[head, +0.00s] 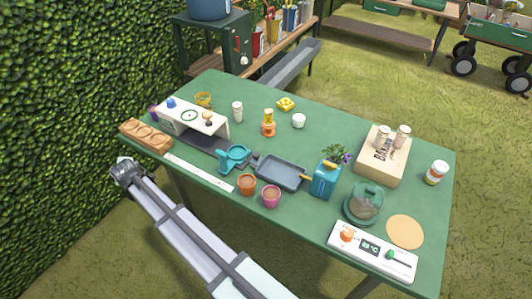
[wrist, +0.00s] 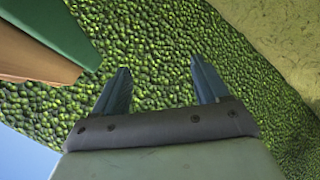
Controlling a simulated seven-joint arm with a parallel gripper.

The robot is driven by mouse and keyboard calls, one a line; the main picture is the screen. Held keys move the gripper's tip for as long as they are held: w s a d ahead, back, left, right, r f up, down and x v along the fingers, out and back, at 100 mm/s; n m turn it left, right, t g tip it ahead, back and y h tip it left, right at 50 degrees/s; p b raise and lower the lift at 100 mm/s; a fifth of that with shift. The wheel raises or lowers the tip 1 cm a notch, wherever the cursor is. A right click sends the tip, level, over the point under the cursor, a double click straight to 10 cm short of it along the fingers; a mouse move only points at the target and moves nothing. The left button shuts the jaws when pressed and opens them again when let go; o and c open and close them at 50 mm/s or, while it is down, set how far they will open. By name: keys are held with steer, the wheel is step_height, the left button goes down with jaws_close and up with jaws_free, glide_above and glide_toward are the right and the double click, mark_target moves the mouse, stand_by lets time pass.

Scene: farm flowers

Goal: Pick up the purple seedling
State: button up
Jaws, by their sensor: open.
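My gripper (head: 124,168) is off the table's left edge, far from the purple-flowered plant. In the wrist view my gripper (wrist: 162,85) is open and empty, with only hedge between its fingers.
A hedge (head: 75,80) rises at left.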

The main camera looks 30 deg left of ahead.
steer(key=w+d+r+m+t+y, duration=0.1)
steer(key=w+d+r+m+t, duration=0.25)
steer(key=w+r, duration=0.7)
steer(key=w+d+r+m+t+y, duration=0.2)
steer(key=w+r+m, duration=0.3)
steer(key=w+r, duration=0.5)
steer(key=w+d+r+m+t+h, duration=0.25)
steer(key=w+d+r+m, duration=0.35)
steer(key=w+d+m, duration=0.5)
steer(key=w+d+f+m+h, duration=0.1)
steer(key=w+d+m+h, duration=0.25)
steer(key=w+d, duration=0.4)
steer(key=m+g+h, duration=0.6)
steer(key=m+g, duration=0.5)
steer(key=m, duration=1.5)
glide_above(335, 161)
steer(key=w, duration=0.2)
steer(key=f, duration=0.5)
steer(key=shift+s+a+f, duration=0.1)
steer(key=shift+s+a, duration=0.05)
steer(key=shift+a, duration=0.15)
steer(key=shift+s+d+f, duration=0.1)
steer(key=shift+d+f, duration=0.05)
steer(key=shift+f, duration=0.4)
step_height(335, 161, down, 7)
steer(key=shift+f, duration=0.2)
steer(key=shift+s+f, duration=0.15)
steer(key=shift+f, duration=2.45)
